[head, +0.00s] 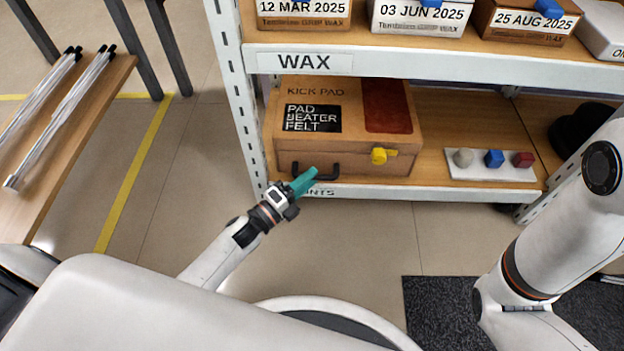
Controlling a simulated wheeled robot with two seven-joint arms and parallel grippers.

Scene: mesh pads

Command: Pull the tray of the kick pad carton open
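The kick pad carton (345,150) is a brown box on the lower shelf, marked KICK PAD and PAD BEATER FELT, with a dark red patch on top. A black handle (328,174) is low on the left of its front. A yellow piece (383,156) sticks out at the right of the front. No gap around the tray shows. My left gripper (304,181), with teal fingers, is at the left end of the handle and covers part of it. Whether it touches the handle, or is open or shut, I cannot tell. My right gripper is out of view.
A white board (490,175) with grey, blue and red knobs lies right of the carton. The upper shelf (440,62) holds several dated wax boxes. A wooden bench (75,125) with metal rods stands at left.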

